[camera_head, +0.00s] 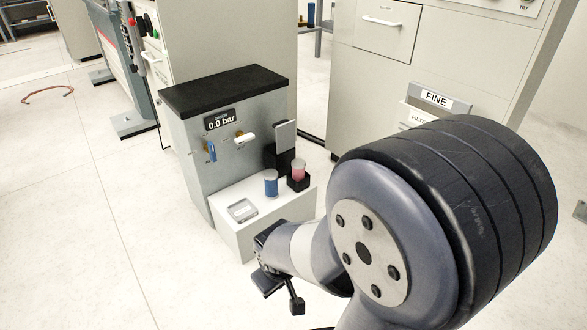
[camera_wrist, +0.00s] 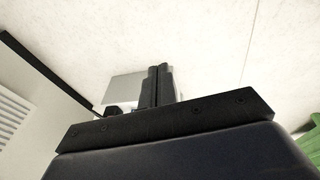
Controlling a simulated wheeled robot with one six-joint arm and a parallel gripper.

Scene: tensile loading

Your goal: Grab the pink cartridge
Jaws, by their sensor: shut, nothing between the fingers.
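The pink cartridge (camera_head: 298,169) stands upright in a black holder (camera_head: 298,183) on the white ledge of the grey machine in the head view. A blue cartridge (camera_head: 271,183) stands upright to its left on the same ledge. My gripper (camera_head: 280,294) is low in front of the ledge, to the lower left of the pink cartridge and apart from it. In the wrist view my gripper's fingers (camera_wrist: 157,84) are together, with nothing between them. The wrist view does not show the pink cartridge.
The grey machine (camera_head: 200,135) has a "0.0 bar" display, a blue lever (camera_head: 210,151) and a white-handled lever (camera_head: 245,138). A small tray (camera_head: 242,210) lies on the white ledge (camera_head: 230,232). Drawer cabinets (camera_head: 385,60) stand behind. Floor at left is mostly clear.

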